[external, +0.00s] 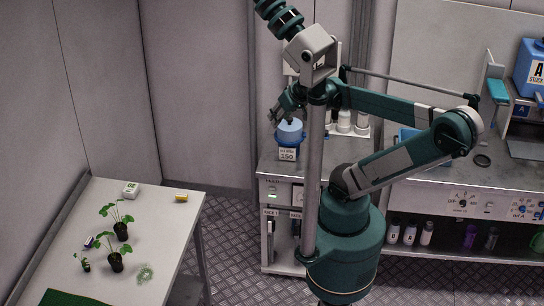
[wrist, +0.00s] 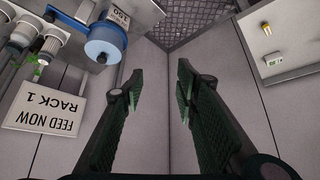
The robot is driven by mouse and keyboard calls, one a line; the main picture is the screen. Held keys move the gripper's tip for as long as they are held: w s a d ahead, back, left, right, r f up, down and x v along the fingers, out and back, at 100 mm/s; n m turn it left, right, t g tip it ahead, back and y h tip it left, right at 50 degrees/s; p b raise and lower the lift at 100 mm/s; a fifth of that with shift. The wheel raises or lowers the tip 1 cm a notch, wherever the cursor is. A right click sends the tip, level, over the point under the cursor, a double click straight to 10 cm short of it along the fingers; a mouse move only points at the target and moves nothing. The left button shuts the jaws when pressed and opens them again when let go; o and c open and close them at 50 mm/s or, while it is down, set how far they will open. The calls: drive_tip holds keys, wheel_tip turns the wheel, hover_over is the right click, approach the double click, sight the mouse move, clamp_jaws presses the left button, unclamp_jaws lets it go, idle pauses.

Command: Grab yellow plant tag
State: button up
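A small yellow object (external: 182,198), which looks like the yellow plant tag, lies near the far right edge of the white table on the left. It also shows small at the top right of the wrist view (wrist: 266,29); its details are too small to read. My gripper (wrist: 160,80) is open, with nothing between its fingers. In the external view my gripper (external: 285,108) is up by the bench, just above a blue-topped container labelled 150 (external: 289,132). It is far to the right of the yellow object and higher.
The white table (external: 160,225) also carries a white box (external: 131,190), potted seedlings (external: 118,262) and a green mat (external: 70,299). Open floor (external: 228,225) separates table and bench. In the wrist view a "FEED NOW RACK 1" sign (wrist: 45,112) and bottles are at left.

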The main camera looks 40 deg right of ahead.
drive_tip(key=n+g, duration=0.7)
drive_tip(key=n, duration=0.3)
hover_over(177, 194)
drive_tip(key=f, duration=2.4)
drive_tip(key=shift+d+f, duration=0.25)
drive_tip(key=shift+d, duration=0.05)
drive_tip(key=shift+s+a+f, duration=0.15)
drive_tip(key=shift+a+f, duration=0.15)
drive_tip(key=shift+f, duration=0.05)
drive_tip(key=shift+f, duration=0.1)
drive_tip(key=shift+f, duration=1.15)
